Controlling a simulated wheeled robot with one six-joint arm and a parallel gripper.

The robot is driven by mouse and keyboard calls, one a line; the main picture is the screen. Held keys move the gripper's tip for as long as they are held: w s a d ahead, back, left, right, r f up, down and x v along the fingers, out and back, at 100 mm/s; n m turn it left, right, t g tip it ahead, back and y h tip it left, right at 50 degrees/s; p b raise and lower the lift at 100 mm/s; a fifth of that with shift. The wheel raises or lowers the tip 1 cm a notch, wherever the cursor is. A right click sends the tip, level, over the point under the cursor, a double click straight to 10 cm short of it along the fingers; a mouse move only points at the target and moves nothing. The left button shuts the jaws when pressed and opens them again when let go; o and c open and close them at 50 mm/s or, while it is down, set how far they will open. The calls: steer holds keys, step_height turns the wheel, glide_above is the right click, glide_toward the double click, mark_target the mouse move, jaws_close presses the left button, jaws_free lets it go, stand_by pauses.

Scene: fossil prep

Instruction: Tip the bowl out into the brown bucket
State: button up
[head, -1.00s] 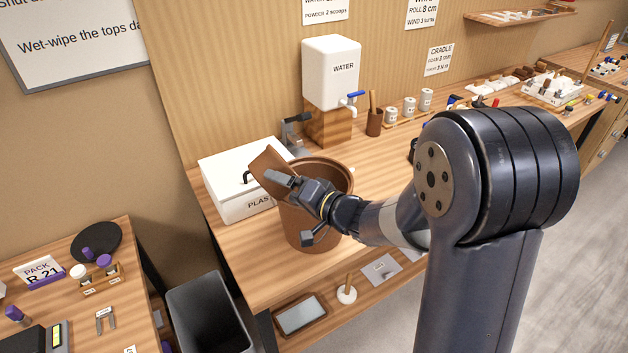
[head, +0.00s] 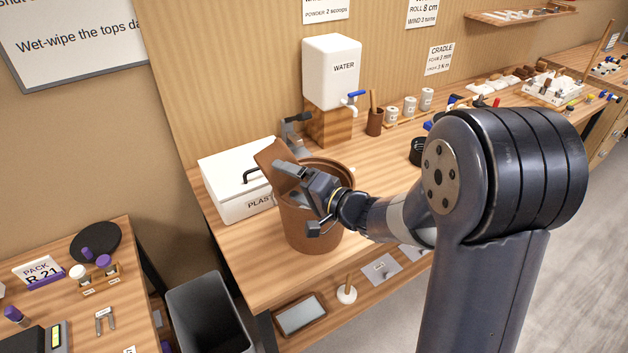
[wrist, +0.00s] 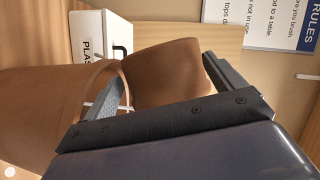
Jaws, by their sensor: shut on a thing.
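The brown bowl (head: 271,157) is tilted steeply on its side at the bucket's left rim. It also shows in the wrist view (wrist: 165,70), gripped at its edge. My gripper (head: 292,184) is shut on the bowl, over the mouth of the brown bucket (head: 313,235). The bucket stands upright on the wooden bench, and its wall and rim fill the left of the wrist view (wrist: 45,110). The inside of the bowl and the bottom of the bucket are hidden, so I cannot see any contents or flow.
A white lidded plaster box (head: 235,205) stands just left of the bucket. A white water tank (head: 331,75) on a wooden block is behind it. A grey bin (head: 208,315) stands on the floor below the bench's left end. Bench space right of the bucket is partly clear.

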steer(key=shift+d+r+m+y, duration=0.1)
steer(key=shift+r+m+y, duration=0.25)
steer(key=shift+r, duration=0.25)
steer(key=shift+w+d+r+m, duration=0.15)
steer(key=shift+d+m, duration=0.15)
steer(key=shift+m, duration=0.45)
steer(key=shift+y, duration=0.25)
steer(key=shift+w+d+r+m+t, duration=0.15)
steer(key=shift+d+r+m+t, duration=0.2)
steer(key=shift+m, duration=0.35)
steer(key=shift+f, duration=0.1)
steer(key=shift+w+d+r+m+y, duration=0.25)
steer(key=shift+m+y, duration=0.25)
steer(key=shift+m, duration=0.3)
steer(key=shift+d, duration=0.1)
